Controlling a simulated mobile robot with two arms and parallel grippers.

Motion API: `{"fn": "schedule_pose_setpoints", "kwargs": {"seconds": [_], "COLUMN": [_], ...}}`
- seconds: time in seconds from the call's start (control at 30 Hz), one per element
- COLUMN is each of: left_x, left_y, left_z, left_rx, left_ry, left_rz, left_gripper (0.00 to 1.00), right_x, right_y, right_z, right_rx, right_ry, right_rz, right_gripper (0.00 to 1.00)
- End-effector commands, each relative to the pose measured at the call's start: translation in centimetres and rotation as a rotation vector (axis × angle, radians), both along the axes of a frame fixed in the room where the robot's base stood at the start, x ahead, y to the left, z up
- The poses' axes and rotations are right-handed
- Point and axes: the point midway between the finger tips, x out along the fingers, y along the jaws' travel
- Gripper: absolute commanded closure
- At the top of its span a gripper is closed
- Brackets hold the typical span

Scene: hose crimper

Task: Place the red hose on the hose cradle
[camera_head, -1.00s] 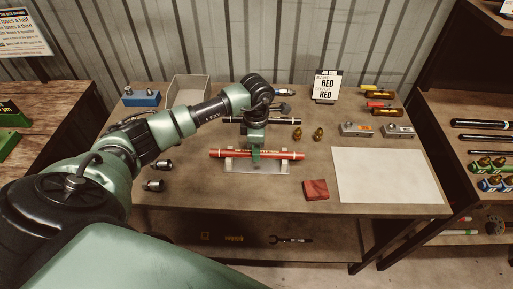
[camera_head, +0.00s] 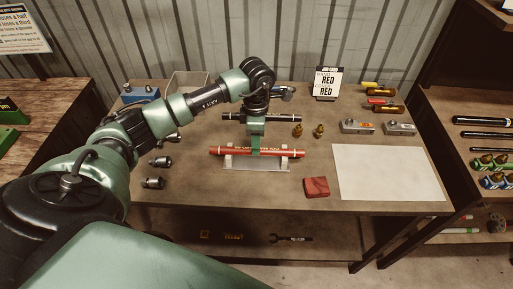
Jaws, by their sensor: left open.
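The red hose (camera_head: 280,152) lies level, left to right, across the hose cradle (camera_head: 257,167), a pale plate with two uprights near the front middle of the table. The hose ends stick out past both uprights. My left gripper (camera_head: 256,147) is open and points down at the middle of the hose, covering a small part of it. It appears just above or around the hose; I cannot tell if it touches. My right gripper is not in view.
A black hose (camera_head: 288,118) lies behind the gripper. Metal fittings (camera_head: 154,182) lie at left. A sign reading RED (camera_head: 327,83) stands at the back.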

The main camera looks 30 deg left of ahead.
Motion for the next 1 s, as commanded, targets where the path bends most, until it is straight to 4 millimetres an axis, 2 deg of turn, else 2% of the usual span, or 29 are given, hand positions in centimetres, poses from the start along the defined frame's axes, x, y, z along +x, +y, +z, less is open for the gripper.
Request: {"fn": "schedule_pose_setpoints", "kwargs": {"seconds": [0.03, 0.1, 0.3, 0.4, 0.6, 1.0], "left_x": [0.2, 0.2, 0.2, 0.1, 0.0, 0.0], "left_y": [0.1, 0.1, 0.0, 0.0, 0.0, 0.0], "left_z": [0.8, 2.4, 6.5, 7.8, 8.9, 8.9], "left_rx": [0.001, 0.002, 0.001, 0.000, 0.000, 0.001], "left_ry": [-0.008, -0.008, -0.007, -0.005, -0.002, -0.001], "left_rz": [0.000, 0.000, 0.000, 0.000, 0.001, 0.000], "left_gripper": [0.57, 0.57, 0.57, 0.57, 0.57, 0.57], "right_x": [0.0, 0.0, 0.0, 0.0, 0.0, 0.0], "right_y": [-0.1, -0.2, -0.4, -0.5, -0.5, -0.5], "right_z": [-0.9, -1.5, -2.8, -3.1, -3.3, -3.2], "right_rx": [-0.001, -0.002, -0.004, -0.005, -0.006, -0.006], "right_ry": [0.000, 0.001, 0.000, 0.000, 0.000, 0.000], "right_rz": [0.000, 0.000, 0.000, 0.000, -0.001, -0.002], "right_gripper": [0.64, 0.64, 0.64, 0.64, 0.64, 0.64]}}
